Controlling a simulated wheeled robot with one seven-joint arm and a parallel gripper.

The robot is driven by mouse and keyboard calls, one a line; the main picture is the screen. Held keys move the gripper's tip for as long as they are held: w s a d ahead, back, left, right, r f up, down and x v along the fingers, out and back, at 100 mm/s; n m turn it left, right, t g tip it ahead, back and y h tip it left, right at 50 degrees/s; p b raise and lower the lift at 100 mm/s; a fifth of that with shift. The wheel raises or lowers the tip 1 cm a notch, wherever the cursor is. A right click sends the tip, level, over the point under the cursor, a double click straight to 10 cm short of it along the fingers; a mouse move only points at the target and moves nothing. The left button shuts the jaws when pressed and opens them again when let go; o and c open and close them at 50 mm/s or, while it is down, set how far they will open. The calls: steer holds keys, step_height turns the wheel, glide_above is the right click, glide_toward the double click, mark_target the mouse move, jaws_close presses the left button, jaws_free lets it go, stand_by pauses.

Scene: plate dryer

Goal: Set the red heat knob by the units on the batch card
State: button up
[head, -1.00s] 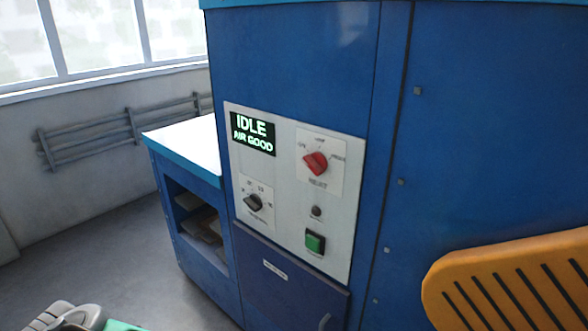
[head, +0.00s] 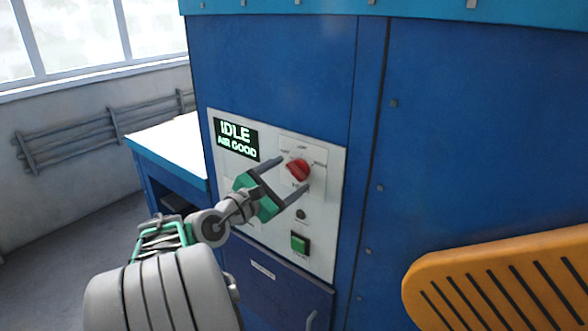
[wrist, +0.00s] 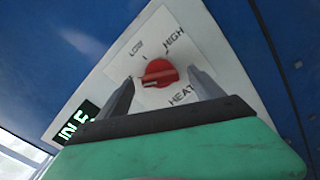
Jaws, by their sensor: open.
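The red heat knob (head: 298,169) sits on a white plate on the light control panel (head: 325,240). It also shows in the wrist view (wrist: 160,73), below the words LOW and HIGH, with HEAT printed under it. A pale mark lies at its left end in the wrist view; the label there is hidden by a finger. My gripper (head: 294,174) is open, with its fingers on either side of the knob; contact cannot be told. In the wrist view my gripper's fingertips (wrist: 161,76) flank the knob. I see no batch card.
A display (head: 236,138) reads IDLE, AIR GOOD. A green button (head: 300,243) and a small dark round fitting (head: 301,214) lie below the knob. My arm covers the black lower-left dial. An orange slotted panel (head: 490,285) stands at the right. A white-topped bench (head: 172,145) adjoins left.

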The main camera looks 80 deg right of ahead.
mark_target(297, 171)
steer(key=shift+x, duration=1.45)
steer(key=shift+w, duration=0.1)
steer(key=shift+c, duration=0.5)
steer(key=c, duration=1.3)
